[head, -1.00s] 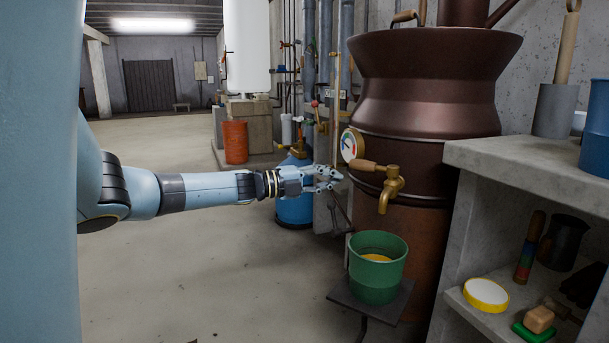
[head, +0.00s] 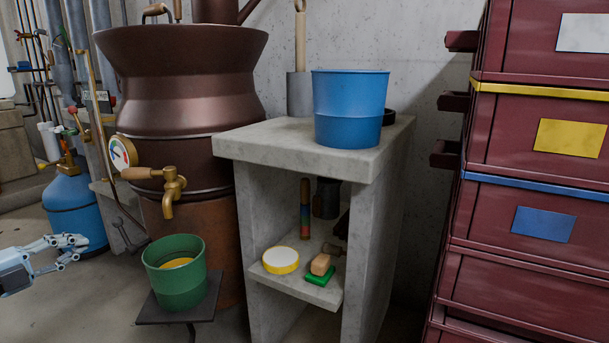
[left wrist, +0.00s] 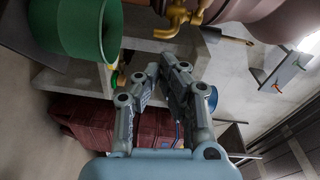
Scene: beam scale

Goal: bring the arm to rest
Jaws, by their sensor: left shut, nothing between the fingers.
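My left gripper (head: 80,243) is at the left edge of the head view, left of the green bucket, with its fingers pointing right. It is shut and empty, and it touches nothing that I can see. In the left wrist view the same gripper (left wrist: 165,70) shows with its fingertips close together. Only the end of my left arm is in the head view. My right gripper is in neither view.
A copper boiler (head: 180,95) with a brass tap (head: 172,190) stands above a green bucket (head: 175,285) on a small dark shelf. A blue bucket (head: 350,110) sits on a concrete stand (head: 260,140). Dark red drawers (head: 530,230) stand at the right. A blue gas bottle (head: 72,205) is behind my gripper.

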